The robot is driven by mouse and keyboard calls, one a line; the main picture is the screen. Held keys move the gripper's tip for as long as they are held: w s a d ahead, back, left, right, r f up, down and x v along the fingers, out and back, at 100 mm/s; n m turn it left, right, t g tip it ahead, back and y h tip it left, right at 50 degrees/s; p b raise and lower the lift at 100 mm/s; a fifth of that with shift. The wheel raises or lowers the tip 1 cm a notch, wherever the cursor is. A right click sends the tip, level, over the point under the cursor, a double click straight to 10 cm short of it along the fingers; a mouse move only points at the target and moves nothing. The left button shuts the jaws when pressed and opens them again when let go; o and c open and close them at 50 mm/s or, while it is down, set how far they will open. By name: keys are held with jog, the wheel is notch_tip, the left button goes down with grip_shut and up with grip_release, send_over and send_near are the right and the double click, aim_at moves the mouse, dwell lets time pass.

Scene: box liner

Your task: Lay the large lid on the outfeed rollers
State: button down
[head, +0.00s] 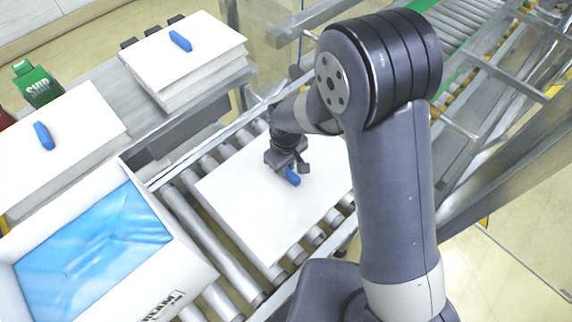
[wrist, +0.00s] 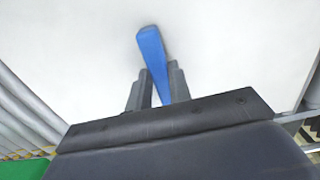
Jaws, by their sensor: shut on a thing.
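A large white lid (head: 245,205) with a blue handle (head: 292,177) lies over the outfeed rollers (head: 205,215), about flat. Whether it rests on them or hangs just above, I cannot tell. My gripper (head: 284,163) is above the lid and shut on its blue handle. In the wrist view my gripper's two fingers (wrist: 156,90) stand on either side of the blue handle (wrist: 152,55), with the white lid (wrist: 80,50) filling most of the background. My arm hides the lid's right part in the head view.
An open white box (head: 185,270) with a blue liner (head: 95,250) stands at the lower left, close to the lid.

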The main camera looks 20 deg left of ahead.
jog(key=c, duration=1.8)
grip_release()
jog(key=shift+f, duration=0.15)
jog(key=o, duration=0.5)
notch_tip(320, 180, up, 12)
jog(key=shift+r, duration=0.25)
